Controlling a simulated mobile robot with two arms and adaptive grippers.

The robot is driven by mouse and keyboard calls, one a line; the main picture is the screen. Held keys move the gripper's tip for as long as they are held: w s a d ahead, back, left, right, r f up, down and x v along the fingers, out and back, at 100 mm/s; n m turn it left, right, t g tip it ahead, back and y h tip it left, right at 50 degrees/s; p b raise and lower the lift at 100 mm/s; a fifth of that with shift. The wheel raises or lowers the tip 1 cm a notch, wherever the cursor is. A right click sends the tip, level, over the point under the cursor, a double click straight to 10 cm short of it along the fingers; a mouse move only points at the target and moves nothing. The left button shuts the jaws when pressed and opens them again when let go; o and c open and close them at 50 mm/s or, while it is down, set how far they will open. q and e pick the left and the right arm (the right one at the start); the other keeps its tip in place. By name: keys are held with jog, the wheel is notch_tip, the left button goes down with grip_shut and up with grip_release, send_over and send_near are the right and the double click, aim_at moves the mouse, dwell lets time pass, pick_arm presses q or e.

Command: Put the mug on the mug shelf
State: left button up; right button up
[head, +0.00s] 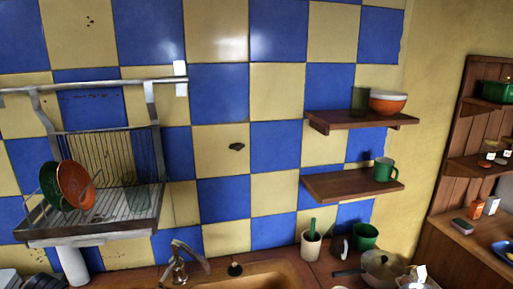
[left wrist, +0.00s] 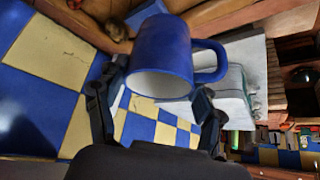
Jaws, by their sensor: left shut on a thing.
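A blue mug (left wrist: 163,48) is held in my left gripper (left wrist: 158,84) in the left wrist view. The fingers are on either side of the mug; its pale open mouth faces the wrist camera and its handle points right. In the head view, the lower wooden wall shelf (head: 335,185) carries one green mug (head: 384,169) at its right end, with bare board to its left. The upper shelf (head: 345,119) carries a dark green glass (head: 359,99) and an orange and white bowl (head: 388,102). Neither gripper shows in the head view.
A dish rack (head: 95,215) with two plates hangs at left. Below are a faucet (head: 180,262) and sink (head: 262,272). A white cup (head: 311,244), green pot (head: 365,236) and kettle (head: 382,267) stand under the shelves. A wooden cabinet (head: 450,150) is at right.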

pick_arm(q)
jog(key=w+d+r+m+t+h, duration=0.1)
jog(key=d+r+m, duration=0.2)
jog(key=d, duration=0.5)
jog(key=w+d+r+m+t+h, duration=0.1)
jog(key=d+r+m+h, duration=0.15)
jog(key=d, duration=0.65)
jog(key=s+d+r+m+h, duration=0.1)
jog(key=s+d+r+m, duration=0.15)
jog(key=d, duration=0.35)
jog(key=s+d+r+m+h, duration=0.1)
jog(key=s+d+r+m, duration=0.1)
jog(key=s+d+r, duration=0.3)
notch_tip(320, 180, down, 13)
jog(key=w+d+b, duration=0.1)
jog(key=b, duration=0.9)
jog(key=shift+w+t+b, duration=0.2)
jog(key=shift+t+b, duration=0.1)
jog(key=shift+b, duration=0.05)
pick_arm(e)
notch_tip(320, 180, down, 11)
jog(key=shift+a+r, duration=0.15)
pick_arm(q)
jog(key=shift+r+y, duration=0.15)
jog(key=shift+y, duration=0.1)
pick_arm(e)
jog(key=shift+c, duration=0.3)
